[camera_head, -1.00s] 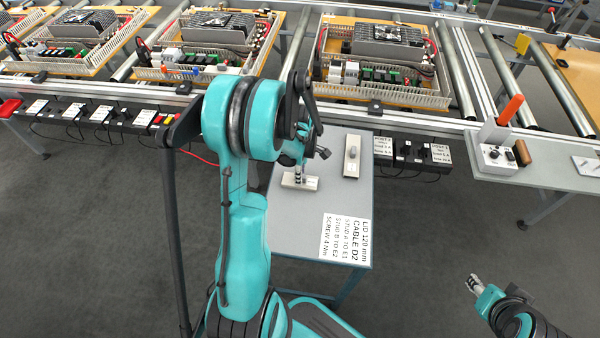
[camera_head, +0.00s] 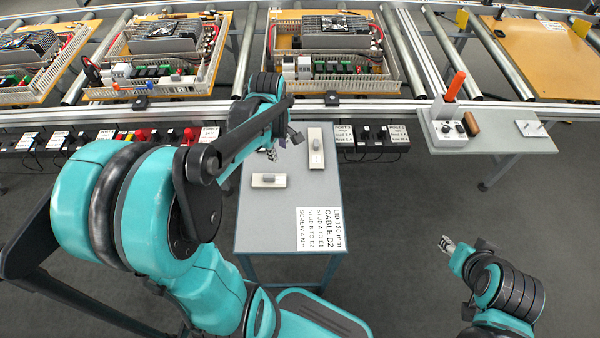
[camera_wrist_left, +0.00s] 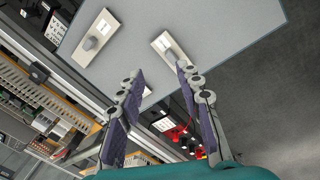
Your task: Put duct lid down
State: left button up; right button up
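The duct lid (camera_head: 268,180) is a short pale strip with a grey block on top. It lies flat on the small grey table (camera_head: 290,222), long side along the rails. It also shows in the left wrist view (camera_wrist_left: 181,59). A second similar strip (camera_head: 316,139) lies at the table's back right, turned crosswise, and at upper left in the wrist view (camera_wrist_left: 106,22). My left gripper (camera_wrist_left: 160,72) is open and empty, its fingertips apart from the lid. In the head view it is partly hidden by its arm. My right gripper (camera_head: 447,243) is far from the table.
A printed label sheet (camera_head: 319,229) lies on the table's front right. Behind the table runs a roller conveyor with wired panels (camera_head: 330,72) and a row of sockets (camera_head: 372,140) along its front edge. A shelf with an orange-handled tool (camera_head: 455,85) stands at right.

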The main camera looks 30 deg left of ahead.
pick_arm(q)
jog(key=s+d+r+m+t, duration=0.2)
jog(key=s+d+r+m, duration=0.1)
jog(key=d+m, duration=0.4)
jog(key=s+d+r+m+t, duration=0.2)
jog(key=s+d+m, duration=0.4)
jog(key=m, duration=0.5)
jog(key=shift+d+r+t+h, duration=0.3)
jog(key=shift+d+r+t, duration=0.1)
jog(key=shift+d+t, duration=0.3)
